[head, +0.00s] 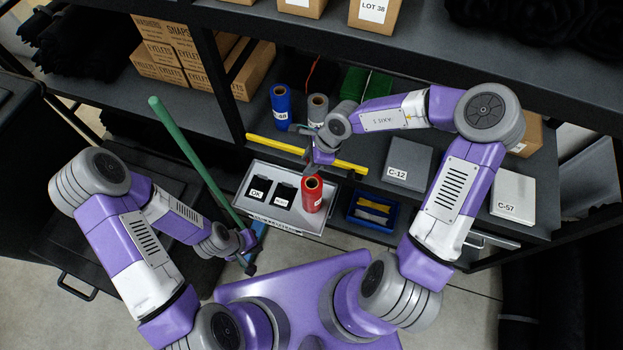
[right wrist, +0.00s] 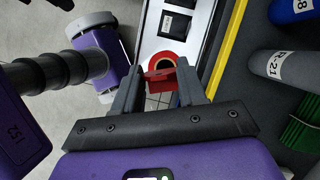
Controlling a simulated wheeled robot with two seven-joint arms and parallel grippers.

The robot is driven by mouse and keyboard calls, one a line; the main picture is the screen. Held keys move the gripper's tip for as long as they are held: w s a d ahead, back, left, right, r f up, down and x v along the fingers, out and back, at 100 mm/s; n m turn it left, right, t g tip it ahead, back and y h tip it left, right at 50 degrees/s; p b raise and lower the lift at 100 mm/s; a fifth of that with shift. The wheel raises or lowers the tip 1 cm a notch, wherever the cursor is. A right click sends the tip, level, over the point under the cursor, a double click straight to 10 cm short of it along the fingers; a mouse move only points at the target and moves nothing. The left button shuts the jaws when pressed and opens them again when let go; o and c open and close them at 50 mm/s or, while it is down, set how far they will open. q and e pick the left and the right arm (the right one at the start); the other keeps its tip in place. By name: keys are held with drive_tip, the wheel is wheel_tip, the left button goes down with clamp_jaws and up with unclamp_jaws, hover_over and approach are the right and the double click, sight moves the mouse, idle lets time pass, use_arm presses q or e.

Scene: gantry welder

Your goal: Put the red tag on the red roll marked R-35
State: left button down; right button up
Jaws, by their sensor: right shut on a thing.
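The red roll (head: 312,195) stands upright on a light grey tray (head: 272,168), beside two black pouches. A small white label shows on its side, too small to read. In the right wrist view the roll (right wrist: 168,62) shows beyond the fingers, its round top and core visible. My right gripper (head: 314,165) is just above and behind the roll. It is shut on a small flat red piece, the red tag (right wrist: 159,75), which overlaps the roll in that view; I cannot tell whether they touch. My left gripper (head: 246,254) is low, by the lower end of a green pole; its jaws are unclear.
The green pole (head: 190,152) leans left of the tray. A yellow bar (head: 268,146) runs along the shelf edge behind the tray. Blue (head: 281,105) and grey (head: 317,108) rolls stand behind it. A blue bin (head: 373,212) is to the right. Grey box C-12 (head: 407,163) is further right.

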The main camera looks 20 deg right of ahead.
wheel_tip(320, 180, down, 10)
drive_tip(key=b, duration=0.3)
drive_tip(key=shift+b, duration=0.35)
drive_tip(key=shift+r, duration=0.15)
drive_tip(key=o, duration=1)
drive_tip(key=p+v, duration=0.5)
drive_tip(key=v, duration=0.7)
drive_tip(key=shift+a, duration=0.1)
